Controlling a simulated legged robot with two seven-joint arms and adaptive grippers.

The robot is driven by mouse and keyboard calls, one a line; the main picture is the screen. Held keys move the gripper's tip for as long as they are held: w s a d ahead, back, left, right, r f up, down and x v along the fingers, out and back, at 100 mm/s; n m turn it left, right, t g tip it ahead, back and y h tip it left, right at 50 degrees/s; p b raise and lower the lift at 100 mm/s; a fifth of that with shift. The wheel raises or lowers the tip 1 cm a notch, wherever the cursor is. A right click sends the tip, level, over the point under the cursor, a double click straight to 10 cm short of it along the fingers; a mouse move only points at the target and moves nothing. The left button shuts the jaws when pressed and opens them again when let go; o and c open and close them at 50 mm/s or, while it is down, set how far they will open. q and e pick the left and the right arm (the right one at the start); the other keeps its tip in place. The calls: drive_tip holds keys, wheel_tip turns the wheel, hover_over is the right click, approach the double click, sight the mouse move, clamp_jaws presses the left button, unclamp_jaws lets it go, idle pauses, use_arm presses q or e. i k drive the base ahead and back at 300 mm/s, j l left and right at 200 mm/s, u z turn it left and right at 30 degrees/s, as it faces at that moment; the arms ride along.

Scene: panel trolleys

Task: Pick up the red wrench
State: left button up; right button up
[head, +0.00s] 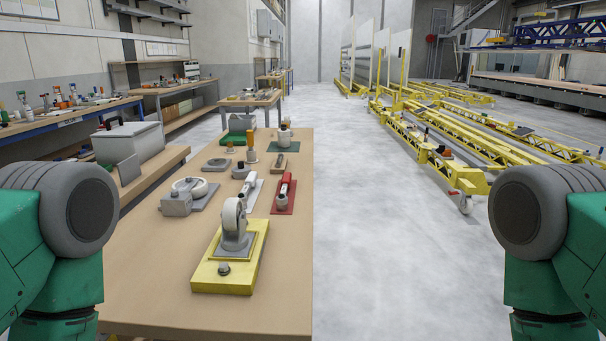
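A long wooden workbench (190,299) stands in front of me at the left of centre. A small red tool-like item (284,188) lies on its right side, past the yellow block. It is the only clearly red thing on this bench, with an upright handle-like part on a flat red plate. It is too small to tell for certain whether it is a wrench. Only green and grey links of my two arms show at the left and right edges. Neither gripper is in view.
A yellow block with a caster wheel (235,224) stands nearest me, in front of the red item. Grey parts (188,196) and a white-handled tool (249,190) lie beside it. Yellow trolley frames (440,150) stand at the right. The floor (400,250) between is clear.

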sight(282, 199)
drive_tip(key=i+l+u, duration=0.1)
drive_tip(key=l+u, duration=0.85)
drive_tip(key=l, duration=0.2)
